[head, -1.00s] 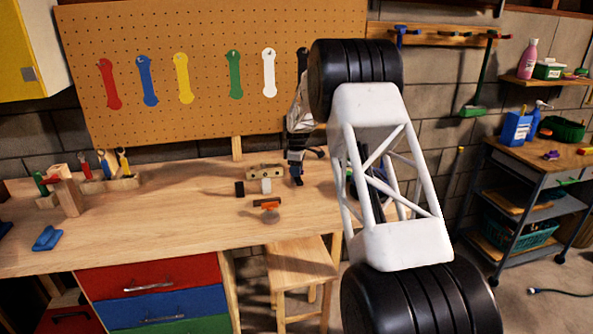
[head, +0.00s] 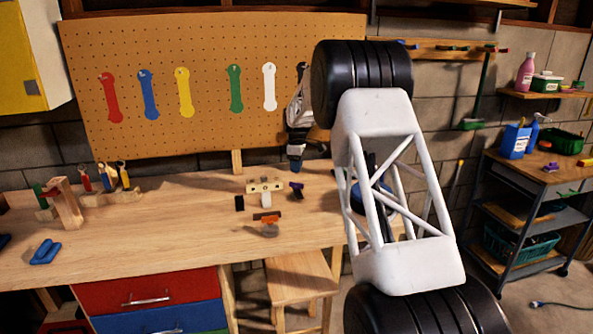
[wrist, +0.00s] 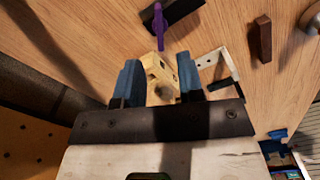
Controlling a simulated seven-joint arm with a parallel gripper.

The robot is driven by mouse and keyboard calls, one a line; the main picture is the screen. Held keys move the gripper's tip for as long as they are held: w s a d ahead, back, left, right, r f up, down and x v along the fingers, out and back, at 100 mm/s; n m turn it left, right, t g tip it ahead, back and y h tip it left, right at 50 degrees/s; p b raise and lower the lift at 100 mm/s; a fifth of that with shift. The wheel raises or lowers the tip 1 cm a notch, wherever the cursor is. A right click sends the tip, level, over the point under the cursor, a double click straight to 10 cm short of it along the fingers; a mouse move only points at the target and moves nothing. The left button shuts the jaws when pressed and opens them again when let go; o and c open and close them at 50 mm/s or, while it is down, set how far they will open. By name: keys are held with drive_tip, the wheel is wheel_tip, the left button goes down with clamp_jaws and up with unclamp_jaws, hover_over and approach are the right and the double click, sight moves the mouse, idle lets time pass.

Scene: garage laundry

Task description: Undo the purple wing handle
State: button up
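The purple wing handle (head: 297,190) shows on the workbench at the right end of a pale wooden block (head: 264,186). In the wrist view the purple handle (wrist: 160,25) is a slim upright shape at the top, beyond the block (wrist: 162,75). My gripper (head: 295,168) is behind and above the handle in the head view, apart from it. In the wrist view my gripper's blue fingers (wrist: 158,82) are spread, with the block seen in the gap beyond them. Nothing is held. How the handle is fastened is too small to tell.
A white bracket (wrist: 205,62) is beside the block. A dark piece (head: 239,203) and a brown bar on a round grey base (head: 270,231) are nearby. The pegboard (head: 215,80) rises behind. The bench's left middle (head: 150,225) is clear.

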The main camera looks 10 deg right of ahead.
drive_tip(key=shift+o, duration=0.5)
drive_tip(key=o, duration=0.9)
drive_tip(key=shift+m, duration=0.6)
drive_tip(key=m, duration=0.4)
drive_tip(key=shift+r+m, duration=0.1)
drive_tip(key=shift+m, duration=0.2)
drive_tip(key=m, duration=0.9)
drive_tip(key=shift+r, duration=0.1)
drive_tip(key=m, duration=0.4)
drive_tip(key=shift+m, duration=0.3)
